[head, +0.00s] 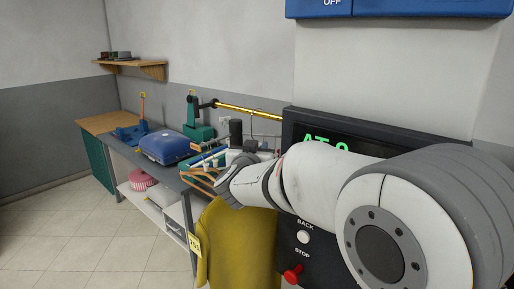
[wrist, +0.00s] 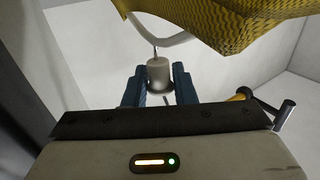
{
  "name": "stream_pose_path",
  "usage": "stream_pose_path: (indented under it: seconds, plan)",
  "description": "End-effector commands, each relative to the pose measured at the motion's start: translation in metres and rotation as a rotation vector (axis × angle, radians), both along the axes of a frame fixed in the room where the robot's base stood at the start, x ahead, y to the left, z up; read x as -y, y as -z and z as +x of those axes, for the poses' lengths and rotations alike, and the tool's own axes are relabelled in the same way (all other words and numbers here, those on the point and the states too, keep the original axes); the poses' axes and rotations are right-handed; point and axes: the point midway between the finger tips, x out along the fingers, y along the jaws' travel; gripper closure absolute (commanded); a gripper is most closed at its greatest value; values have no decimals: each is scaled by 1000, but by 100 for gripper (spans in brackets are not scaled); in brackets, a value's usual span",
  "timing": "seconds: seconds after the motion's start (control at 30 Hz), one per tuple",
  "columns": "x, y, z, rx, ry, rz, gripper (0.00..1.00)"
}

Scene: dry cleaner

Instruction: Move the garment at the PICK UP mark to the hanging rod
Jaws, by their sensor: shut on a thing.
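A yellow garment (head: 237,250) hangs below my forearm in the head view, in front of the dark control panel. In the wrist view its patterned yellow cloth (wrist: 215,22) hangs from a white hanger (wrist: 178,40). My gripper (wrist: 158,84) has its blue fingers shut on the pale cylindrical grip (wrist: 158,72) at the hanger's hook. In the head view my arm hides most of the gripper. The brass hanging rod (head: 250,111) runs along the wall behind, left of the panel, apart from the garment. Its right end is hidden behind the panel.
The control panel (head: 297,262) shows green text, BACK and STOP labels and a red knob. A grey workbench (head: 118,150) holds a blue case (head: 170,147), a green stand (head: 196,134) and wooden hangers (head: 203,178). The tiled floor (head: 70,235) is clear at left.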

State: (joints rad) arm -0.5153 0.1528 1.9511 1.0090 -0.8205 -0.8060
Motion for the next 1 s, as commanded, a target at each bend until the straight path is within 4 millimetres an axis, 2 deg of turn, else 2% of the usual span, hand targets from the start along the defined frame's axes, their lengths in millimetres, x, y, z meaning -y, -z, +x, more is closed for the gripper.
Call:
stream_pose_path:
  seconds: [0.17,0.2,0.5,0.77,0.87,1.0]
  plan:
    - [0,0,0,0,0,0,100]
    - [0,0,0,0,0,0,74]
    - [0,0,0,0,0,0,50]
    - [0,1,-2,-1,0,1,50]
    - [-2,1,-12,-1,-1,1,50]
    - [-6,1,-36,1,-3,2,50]
